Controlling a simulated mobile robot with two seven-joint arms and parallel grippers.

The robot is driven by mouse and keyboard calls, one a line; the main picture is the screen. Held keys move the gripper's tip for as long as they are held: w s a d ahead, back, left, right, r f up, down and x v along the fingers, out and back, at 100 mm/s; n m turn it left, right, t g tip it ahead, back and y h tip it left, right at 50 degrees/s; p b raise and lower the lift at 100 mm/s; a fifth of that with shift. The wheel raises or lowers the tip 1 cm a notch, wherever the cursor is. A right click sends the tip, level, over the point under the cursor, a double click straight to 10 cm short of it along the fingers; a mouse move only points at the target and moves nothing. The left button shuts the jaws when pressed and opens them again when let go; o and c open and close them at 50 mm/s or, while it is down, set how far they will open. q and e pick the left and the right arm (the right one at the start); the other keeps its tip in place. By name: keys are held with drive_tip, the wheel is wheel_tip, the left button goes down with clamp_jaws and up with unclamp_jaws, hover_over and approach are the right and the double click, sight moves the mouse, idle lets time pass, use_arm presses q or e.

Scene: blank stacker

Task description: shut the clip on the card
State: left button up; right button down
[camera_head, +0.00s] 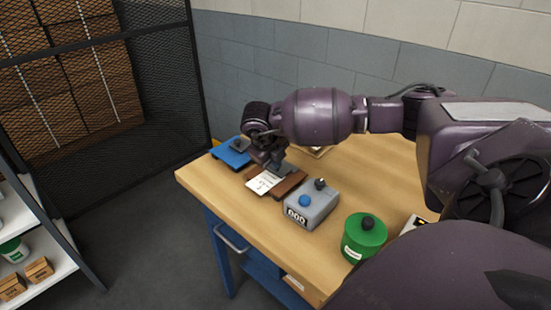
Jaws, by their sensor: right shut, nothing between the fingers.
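A white card (262,182) with dark print lies on a brown clipboard (292,184) on the wooden table (366,164). My right gripper (277,170) points down at the card's upper end, over the clipboard. Its fingers are shut with nothing seen between them. The clip itself is hidden behind the gripper and wrist, so I cannot tell whether it is open or shut. Whether the fingertips touch anything is too small to tell. My left gripper is not in view.
A blue clipboard-like board (231,153) lies to the left. A grey box (311,206) with a blue button, a dark knob and a counter stands to the right. A green canister (364,238) is farther right. Shelving (36,240) and a mesh cage (158,70) stand left of the table.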

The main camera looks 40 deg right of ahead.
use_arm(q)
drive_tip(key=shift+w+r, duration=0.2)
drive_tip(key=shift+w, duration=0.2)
use_arm(e)
drive_tip(key=shift+a+f, duration=0.15)
drive_tip(key=shift+f, duration=0.05)
